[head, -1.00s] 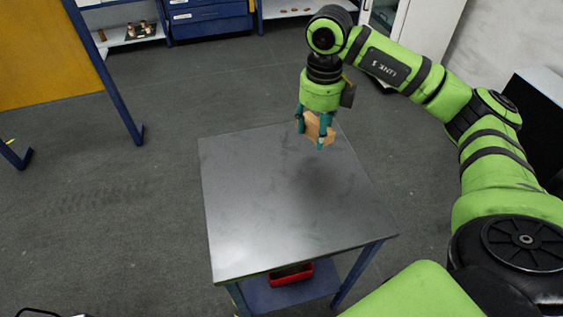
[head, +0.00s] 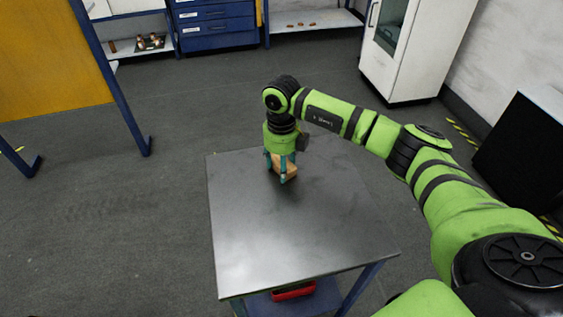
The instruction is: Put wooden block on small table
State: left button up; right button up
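The wooden block (head: 287,169) is light brown and sits between the teal fingers of my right gripper (head: 282,170). The gripper points down and is shut on the block, over the far part of the small table. The small table (head: 300,235) has a bare grey metal top and blue legs. The block is at or very near the tabletop; I cannot tell whether it touches. My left gripper is not in view.
A red bin (head: 293,291) is on the table's lower shelf. A blue drawer cabinet (head: 215,22) and a white cabinet (head: 410,45) stand at the back. A yellow panel with a blue frame (head: 50,60) is at the left. The rest of the tabletop is clear.

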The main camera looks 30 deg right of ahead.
jog(key=shift+f, duration=0.15)
jog(key=o, duration=1.2)
jog(key=shift+r, duration=0.65)
notch_tip(320, 180, up, 11)
jog(key=shift+r+b, duration=0.1)
jog(key=shift+b, duration=0.75)
